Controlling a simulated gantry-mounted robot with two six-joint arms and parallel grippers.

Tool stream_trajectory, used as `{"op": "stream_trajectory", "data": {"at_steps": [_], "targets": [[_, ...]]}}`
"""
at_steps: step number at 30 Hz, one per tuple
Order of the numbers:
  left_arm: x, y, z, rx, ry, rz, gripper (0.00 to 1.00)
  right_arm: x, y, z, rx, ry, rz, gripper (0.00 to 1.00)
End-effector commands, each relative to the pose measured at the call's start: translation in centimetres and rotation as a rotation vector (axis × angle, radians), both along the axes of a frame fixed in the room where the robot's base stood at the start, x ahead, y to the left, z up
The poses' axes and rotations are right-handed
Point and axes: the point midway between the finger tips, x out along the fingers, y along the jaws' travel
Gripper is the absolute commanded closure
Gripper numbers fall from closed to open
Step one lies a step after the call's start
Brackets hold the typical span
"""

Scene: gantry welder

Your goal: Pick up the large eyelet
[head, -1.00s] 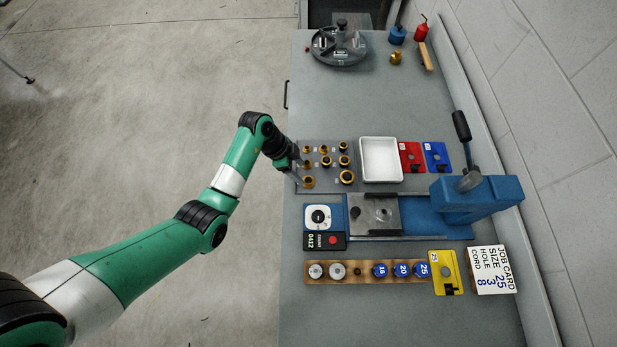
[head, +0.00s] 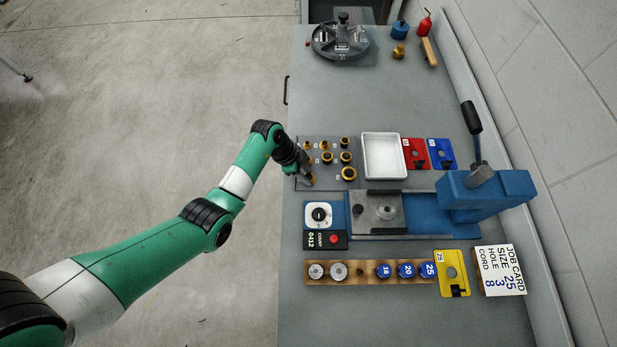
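Several gold eyelets stand in rows on a grey plate (head: 331,178) near the left edge of the bench. The front row holds the largest-looking ones: a wide gold ring (head: 349,174) at the right, and a gold eyelet (head: 311,181) at the left that is partly covered. My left gripper (head: 309,174) reaches down over that front-left eyelet, its fingertips at or very near it. The fingers are small and dark here, and I cannot tell whether they are open or shut on it. My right gripper is not in view.
A white tray (head: 383,178) stands right of the plate, with red (head: 414,164) and blue (head: 440,164) cards beyond. A blue press (head: 485,196) stands in front. A wooden rack (head: 358,282) lies nearer. The bench behind the plate is clear.

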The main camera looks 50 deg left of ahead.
Motion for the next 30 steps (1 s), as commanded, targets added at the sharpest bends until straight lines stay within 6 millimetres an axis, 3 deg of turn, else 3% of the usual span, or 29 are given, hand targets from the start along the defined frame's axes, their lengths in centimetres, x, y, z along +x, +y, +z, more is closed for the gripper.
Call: {"op": "stream_trajectory", "data": {"at_steps": [1, 6, 20, 26, 30], "targets": [[0.0, 0.0, 0.0, 0.000, 0.000, 0.000, 0.71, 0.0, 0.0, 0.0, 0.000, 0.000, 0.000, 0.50], [0.0, 0.0, 0.0, 0.000, 0.000, 0.000, 1.00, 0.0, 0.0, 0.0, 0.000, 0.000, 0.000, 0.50], [0.0, 0.0, 0.8, 0.000, 0.000, 0.000, 1.00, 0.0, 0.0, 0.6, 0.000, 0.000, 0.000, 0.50], [-0.1, -0.1, 4.1, -0.001, -0.002, 0.000, 1.00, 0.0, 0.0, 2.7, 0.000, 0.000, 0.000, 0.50], [-2.7, -1.6, 7.8, 0.001, -0.004, -0.002, 1.00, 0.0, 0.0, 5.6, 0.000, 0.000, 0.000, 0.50]]}}
